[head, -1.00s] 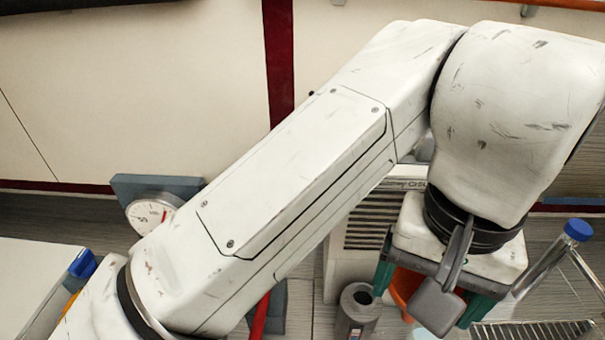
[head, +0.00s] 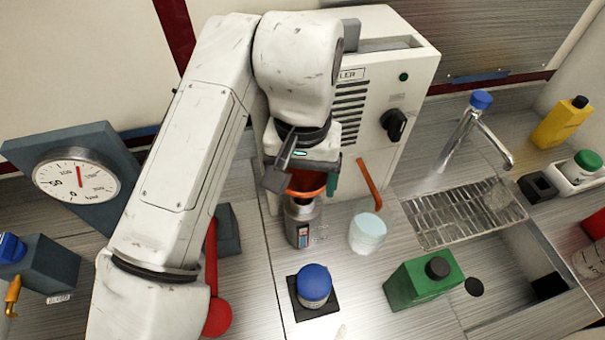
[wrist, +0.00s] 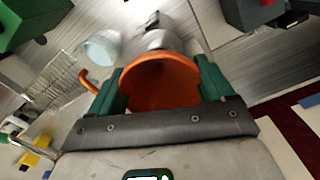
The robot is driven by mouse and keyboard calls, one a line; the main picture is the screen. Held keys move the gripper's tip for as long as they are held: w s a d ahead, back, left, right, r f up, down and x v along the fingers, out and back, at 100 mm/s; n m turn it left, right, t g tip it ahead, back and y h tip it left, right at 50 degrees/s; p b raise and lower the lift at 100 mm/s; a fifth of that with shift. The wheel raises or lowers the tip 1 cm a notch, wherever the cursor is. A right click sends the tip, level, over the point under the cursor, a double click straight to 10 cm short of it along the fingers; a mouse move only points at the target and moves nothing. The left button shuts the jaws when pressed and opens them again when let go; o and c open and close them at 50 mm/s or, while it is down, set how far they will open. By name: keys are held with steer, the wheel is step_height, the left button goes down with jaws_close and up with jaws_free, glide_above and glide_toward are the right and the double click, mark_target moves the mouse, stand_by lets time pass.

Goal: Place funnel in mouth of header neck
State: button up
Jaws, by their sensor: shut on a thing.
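My gripper (head: 303,182) is shut on the orange funnel (head: 308,188), with green fingers on both sides of its bowl. The wrist view shows the funnel's wide mouth (wrist: 160,84) between the two fingers. The grey metal header neck (head: 299,227) stands upright on the counter directly below the funnel in the head view. It also shows beyond the funnel in the wrist view (wrist: 158,38). The funnel's spout and the neck's opening are hidden, so I cannot tell whether the spout is inside the neck or just above it.
A white chiller (head: 375,85) stands close behind, with an orange spout (head: 370,186) at right. A red lever (head: 216,300) lies left; the sink (head: 515,265) is right.

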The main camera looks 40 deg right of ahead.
steer(key=shift+f, duration=0.2)
steer(key=o, duration=0.9)
step_height(320, 180, up, 12)
steer(key=shift+r, duration=0.2)
stand_by(0.5)
